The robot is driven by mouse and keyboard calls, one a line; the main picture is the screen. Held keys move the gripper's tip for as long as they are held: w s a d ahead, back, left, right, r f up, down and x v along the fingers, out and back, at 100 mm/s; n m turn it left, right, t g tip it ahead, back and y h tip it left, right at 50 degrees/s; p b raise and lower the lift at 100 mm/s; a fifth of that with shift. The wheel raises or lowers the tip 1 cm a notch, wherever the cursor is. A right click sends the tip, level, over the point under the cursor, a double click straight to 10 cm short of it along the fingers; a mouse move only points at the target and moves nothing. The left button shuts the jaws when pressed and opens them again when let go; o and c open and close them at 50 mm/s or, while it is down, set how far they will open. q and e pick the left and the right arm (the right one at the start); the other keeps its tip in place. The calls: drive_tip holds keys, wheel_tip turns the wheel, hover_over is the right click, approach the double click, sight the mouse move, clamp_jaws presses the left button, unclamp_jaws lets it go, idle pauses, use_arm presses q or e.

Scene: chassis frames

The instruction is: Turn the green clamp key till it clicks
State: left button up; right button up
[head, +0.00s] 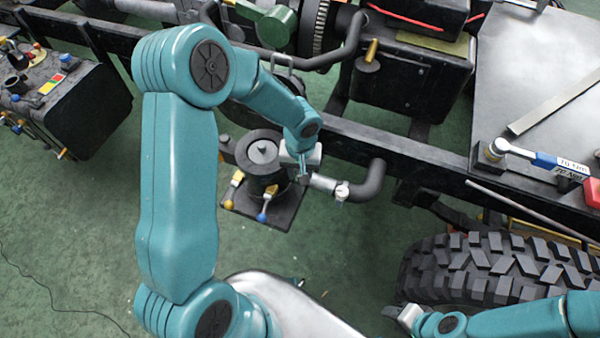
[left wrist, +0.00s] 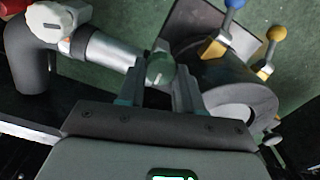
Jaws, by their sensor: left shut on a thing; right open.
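The green clamp key (left wrist: 160,70) shows in the left wrist view as a rounded knob at the end of a silver pipe sleeve (left wrist: 115,52). My left gripper (left wrist: 160,85) is shut on it, one finger on each side. In the head view my left gripper (head: 303,172) is at the left end of the same sleeve (head: 325,183), and the key is mostly hidden there. My right gripper (head: 398,314) is open and empty at the bottom of the head view, left of a large tyre, far from the key.
A black cylinder (head: 262,150) with yellow levers stands close beside my left gripper. A white fitting (head: 342,192) joins the sleeve to a dark elbow pipe (head: 372,178). The big tyre (head: 490,265) is at lower right. A torque wrench (head: 530,155) lies on the right panel.

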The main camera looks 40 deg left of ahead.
use_arm(q)
drive_tip(key=m+b, duration=0.1)
drive_tip(key=m, duration=0.2)
drive_tip(key=shift+m, duration=0.3)
drive_tip(key=m, duration=0.4)
drive_tip(key=shift+d, duration=0.1)
drive_tip(key=shift+m, duration=0.4)
drive_tip(key=o, duration=1)
drive_tip(key=shift+o, duration=0.2)
wheel_tip(320, 180, up, 16)
drive_tip(key=p, duration=0.2)
drive_tip(key=shift+r, duration=0.2)
